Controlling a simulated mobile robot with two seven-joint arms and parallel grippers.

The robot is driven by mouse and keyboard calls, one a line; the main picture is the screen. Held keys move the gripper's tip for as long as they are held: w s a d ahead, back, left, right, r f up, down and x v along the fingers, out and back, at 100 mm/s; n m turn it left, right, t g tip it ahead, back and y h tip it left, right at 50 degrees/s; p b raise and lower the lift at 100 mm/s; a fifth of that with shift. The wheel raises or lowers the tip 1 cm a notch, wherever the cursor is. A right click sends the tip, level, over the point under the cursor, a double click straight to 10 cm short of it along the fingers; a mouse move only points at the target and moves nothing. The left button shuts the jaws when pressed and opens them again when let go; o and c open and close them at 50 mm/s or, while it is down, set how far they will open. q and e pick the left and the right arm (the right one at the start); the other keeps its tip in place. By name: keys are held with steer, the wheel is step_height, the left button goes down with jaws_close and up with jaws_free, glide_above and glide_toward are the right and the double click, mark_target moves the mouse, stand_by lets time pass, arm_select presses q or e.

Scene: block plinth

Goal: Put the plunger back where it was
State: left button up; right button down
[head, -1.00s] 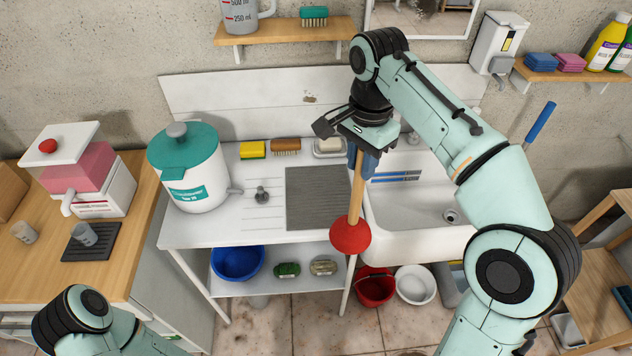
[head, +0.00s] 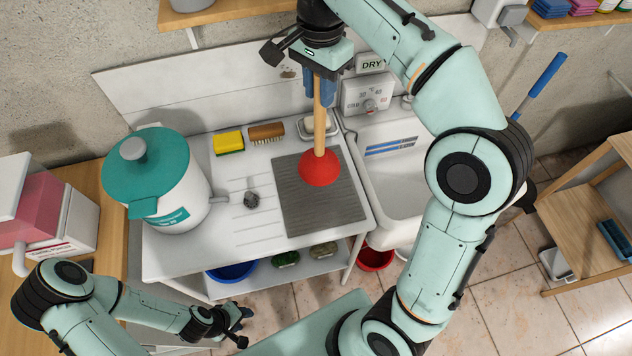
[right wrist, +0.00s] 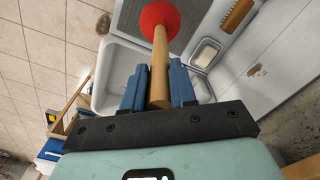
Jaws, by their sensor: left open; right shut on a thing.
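The plunger has a red rubber cup (head: 320,167) and a wooden handle (head: 320,115). It hangs upright, cup down, over the grey ribbed mat (head: 290,205) on the white drainboard; I cannot tell whether the cup touches the mat. My right gripper (head: 321,88) is shut on the upper end of the handle. In the right wrist view the handle (right wrist: 159,70) runs between the blue fingers (right wrist: 158,88) to the red cup (right wrist: 160,20). My left gripper (head: 243,325) is open and empty, low in front of the drainboard.
A white tub with a teal lid (head: 150,165) stands left of the mat. A yellow sponge (head: 228,142), a brown brush (head: 266,133) and a soap dish (head: 319,127) line the back. The sink (head: 395,190) is to the right. A small dark drain-like object (head: 251,199) lies left of the mat.

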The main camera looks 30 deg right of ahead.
mark_target(319, 124)
step_height(319, 124, down, 5)
steer(key=shift+s+f+b, duration=0.1)
steer(key=shift+f+b, duration=0.1)
steer(key=shift+b, duration=0.6)
arm_select(q)
steer(key=shift+s+f+b, duration=0.3)
steer(key=shift+s+f, duration=1.15)
steer(key=shift+s, duration=0.1)
arm_select(e)
steer(key=shift+w+f, duration=0.2)
steer(key=shift+f, duration=1.85)
steer(key=shift+w+f, duration=0.1)
steer(key=shift+f, duration=0.05)
steer(key=shift+f, duration=0.15)
steer(key=c, duration=0.9)
jaws_free()
arm_select(q)
steer(key=shift+s+f, duration=0.1)
